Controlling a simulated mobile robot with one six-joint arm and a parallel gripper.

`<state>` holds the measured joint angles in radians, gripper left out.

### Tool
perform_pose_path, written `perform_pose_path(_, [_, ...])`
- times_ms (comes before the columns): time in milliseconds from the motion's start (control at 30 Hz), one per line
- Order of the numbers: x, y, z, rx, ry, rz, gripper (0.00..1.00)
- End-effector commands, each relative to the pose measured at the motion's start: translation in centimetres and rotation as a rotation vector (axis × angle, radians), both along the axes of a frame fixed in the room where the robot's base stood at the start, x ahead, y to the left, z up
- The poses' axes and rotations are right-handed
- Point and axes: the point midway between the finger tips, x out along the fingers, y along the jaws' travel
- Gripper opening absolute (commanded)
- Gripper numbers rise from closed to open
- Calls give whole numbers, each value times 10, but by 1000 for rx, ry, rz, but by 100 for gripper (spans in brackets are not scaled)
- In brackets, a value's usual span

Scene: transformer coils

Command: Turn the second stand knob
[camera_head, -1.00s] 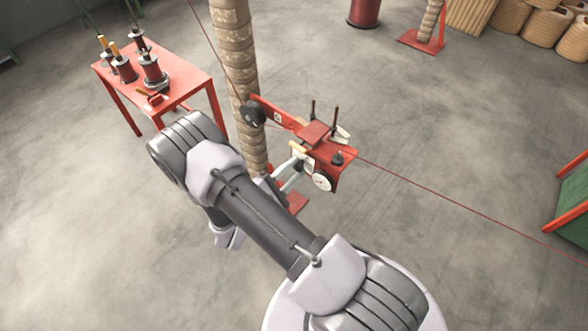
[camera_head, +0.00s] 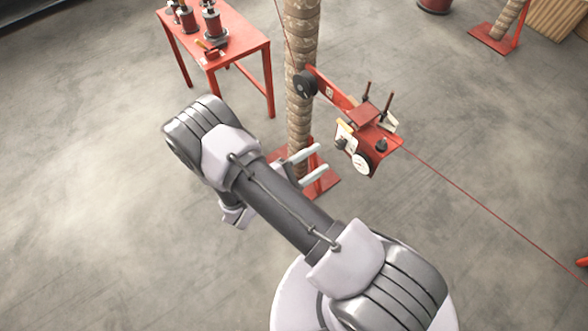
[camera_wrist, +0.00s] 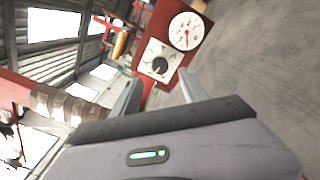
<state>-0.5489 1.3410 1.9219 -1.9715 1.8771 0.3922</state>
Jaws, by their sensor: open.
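A red stand head (camera_head: 377,134) stands beside the rope-wrapped post. Its face carries a white plate with a dark round knob (camera_head: 341,143) and a round white dial (camera_head: 361,163). In the wrist view the dark knob (camera_wrist: 160,66) sits on its white plate, below the dial (camera_wrist: 186,31) with its red needle. My gripper (camera_head: 321,161) is open and empty, with its fingers pointing toward the stand and a gap short of the knob. In the wrist view my gripper (camera_wrist: 160,84) has one finger on each side below the knob, touching nothing visible.
A rope-wrapped post (camera_head: 301,75) rises close behind my fingers. A red table (camera_head: 240,47) with spools stands at the upper left. A thin red wire (camera_head: 470,198) runs from the stand to the lower right. The concrete floor around is mostly clear.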

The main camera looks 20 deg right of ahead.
Motion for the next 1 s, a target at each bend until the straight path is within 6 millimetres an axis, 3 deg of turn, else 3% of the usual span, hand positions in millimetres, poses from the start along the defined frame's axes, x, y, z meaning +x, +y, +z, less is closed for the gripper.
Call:
perform_pose_path(100, [-13, 38, 3, 0, -1, 6, 51])
perform_pose_path(200, [-23, 64, 2, 1, -1, 5, 51])
perform_pose_path(367, [-32, 88, 1, 1, -1, 2, 51])
perform_pose_path(867, [-35, 94, 0, 0, 0, -1, 51])
perform_pose_path(933, [-34, 93, 6, 17, -2, -23, 51])
perform_pose_path(1000, [-33, 89, 27, 79, -9, -109, 51])
